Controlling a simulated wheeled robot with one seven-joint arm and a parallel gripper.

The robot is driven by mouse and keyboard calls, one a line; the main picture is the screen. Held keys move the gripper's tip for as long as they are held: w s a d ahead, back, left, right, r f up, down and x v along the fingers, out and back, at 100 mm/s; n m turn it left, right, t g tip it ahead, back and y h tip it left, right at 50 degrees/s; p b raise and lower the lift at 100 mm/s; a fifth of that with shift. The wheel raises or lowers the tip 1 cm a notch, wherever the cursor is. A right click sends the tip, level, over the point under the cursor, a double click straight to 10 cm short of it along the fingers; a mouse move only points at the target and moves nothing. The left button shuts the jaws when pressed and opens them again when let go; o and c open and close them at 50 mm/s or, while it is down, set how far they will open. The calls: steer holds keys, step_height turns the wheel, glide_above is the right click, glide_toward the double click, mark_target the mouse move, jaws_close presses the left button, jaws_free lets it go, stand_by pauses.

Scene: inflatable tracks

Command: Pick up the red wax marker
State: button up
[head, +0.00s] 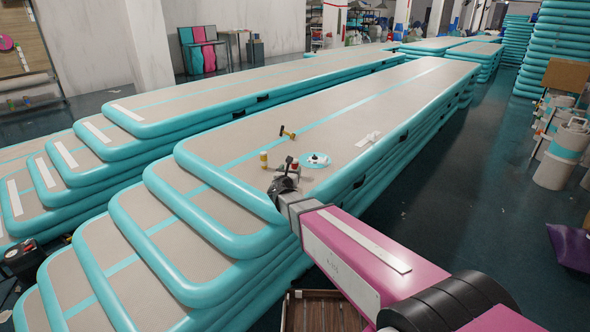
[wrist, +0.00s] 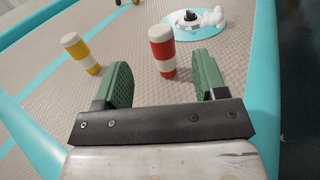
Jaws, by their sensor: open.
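The red wax marker (wrist: 161,52), red with a white band, stands upright on the beige top of the inflatable track in the wrist view. In the head view the red marker (head: 295,168) is small and partly hidden by my gripper (head: 288,168). In the wrist view my gripper (wrist: 163,85) is open, with a green pad on each side. The marker stands just beyond the fingertips, roughly in line with the gap between them. Nothing is held.
A yellow and white marker (wrist: 81,53) stands left of the red one. A round blue-and-white dish (wrist: 191,28) with a dark item and white cloth lies behind to the right. A hammer-like tool (head: 288,132) lies farther back. The track's teal edge (wrist: 264,60) runs along the right.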

mark_target(296, 160)
steer(key=w, duration=0.3)
steer(key=w+d, duration=0.1)
steer(key=w, duration=0.1)
steer(key=shift+w, duration=0.1)
steer(key=shift+w+d+f, duration=0.1)
steer(key=shift+w+d, duration=0.05)
steer(key=shift+w, duration=0.7)
steer(key=shift+w+d+f, duration=0.1)
steer(key=shift+w+d, duration=0.1)
steer(key=shift+w, duration=0.65)
steer(key=shift+w+d+f, duration=0.1)
steer(key=shift+w+d, duration=0.05)
steer(key=shift+w, duration=0.7)
steer(key=c, duration=1)
